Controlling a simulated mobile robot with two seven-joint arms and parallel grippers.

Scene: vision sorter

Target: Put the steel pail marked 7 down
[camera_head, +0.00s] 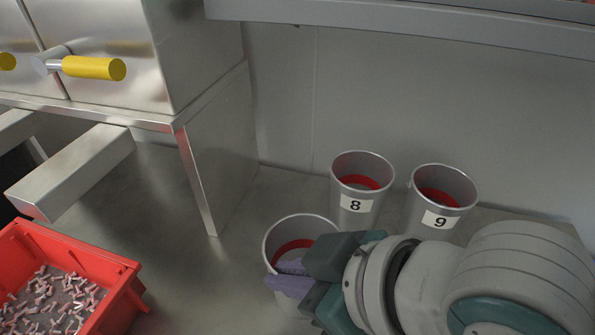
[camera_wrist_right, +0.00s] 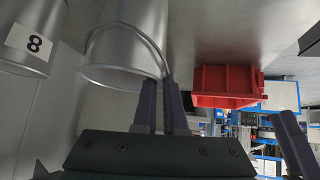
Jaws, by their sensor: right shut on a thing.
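A steel pail (camera_head: 272,247) with a red band inside stands upright in front of pails 8 and 9 in the head view; no number shows on its visible side. My right gripper (camera_head: 286,276) comes in from the right, its purple fingers at the pail's near side. In the right wrist view the fingers (camera_wrist_right: 166,88) are close together, shut on the edge of the pail (camera_wrist_right: 130,35). The pail's base is hidden in the head view, so I cannot tell whether it touches the surface.
Pail 8 (camera_head: 362,167) and pail 9 (camera_head: 458,183) stand behind, near the wall. A red bin (camera_head: 118,283) with many small parts is at lower left. A steel cabinet (camera_head: 215,150) stands at left. Bare grey surface (camera_head: 200,275) lies between bin and pail.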

